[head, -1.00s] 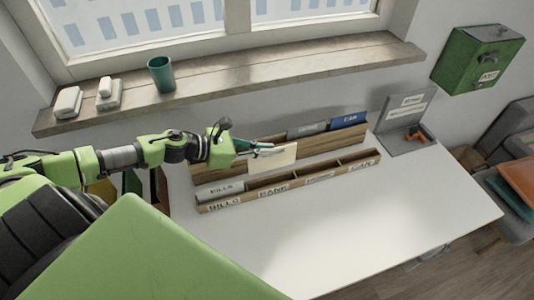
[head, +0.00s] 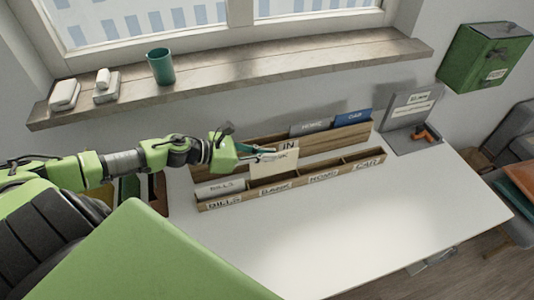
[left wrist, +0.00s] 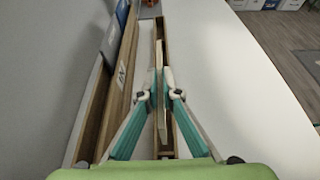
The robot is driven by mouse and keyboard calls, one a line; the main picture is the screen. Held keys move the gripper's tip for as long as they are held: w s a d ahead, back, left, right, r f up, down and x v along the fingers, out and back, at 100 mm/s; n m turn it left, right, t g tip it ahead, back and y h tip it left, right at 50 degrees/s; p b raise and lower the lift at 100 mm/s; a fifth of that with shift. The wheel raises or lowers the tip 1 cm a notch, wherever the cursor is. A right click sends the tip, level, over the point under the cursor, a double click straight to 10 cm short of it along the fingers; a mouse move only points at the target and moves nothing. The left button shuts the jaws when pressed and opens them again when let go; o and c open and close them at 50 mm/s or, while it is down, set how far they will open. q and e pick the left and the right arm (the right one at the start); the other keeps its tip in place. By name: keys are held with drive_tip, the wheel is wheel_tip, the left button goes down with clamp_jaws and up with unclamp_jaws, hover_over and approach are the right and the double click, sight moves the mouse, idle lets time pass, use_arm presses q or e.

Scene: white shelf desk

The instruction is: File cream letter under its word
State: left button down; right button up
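My left gripper (head: 260,155) is shut on the cream letter (head: 280,168). The letter is upright, with small dark writing too blurred to read surely. It stands over the BANK part of the front wooden sorter (head: 244,199), its lower edge at or behind the front wall; I cannot tell how deep. In the left wrist view the letter (left wrist: 161,105) is edge-on between the fingertips (left wrist: 160,96), in line with the sorter channel (left wrist: 160,28). The sorter's labels read BILLS, BANK, HOME and CAR. A grey BILLS letter (head: 220,187) stands in the BILLS compartment. My right gripper is out of view.
Behind is a wooden rack (head: 330,139) marked IN, holding a grey HOME letter (head: 309,128) and a blue CAR letter (head: 352,118). A grey stand (head: 410,112) with an orange item is at the right. The white desk (head: 350,220) is clear in front.

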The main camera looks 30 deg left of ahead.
sight(264, 176)
use_arm(q)
drive_tip(key=shift+f+b, duration=3)
drive_tip(key=shift+f, duration=0.6)
drive_tip(key=c, duration=2.2)
unclamp_jaws()
drive_tip(key=shift+s+a+r, duration=0.15)
drive_tip(key=shift+s+a, duration=0.2)
drive_tip(key=shift+s, duration=0.05)
drive_tip(key=shift+v, duration=5.5)
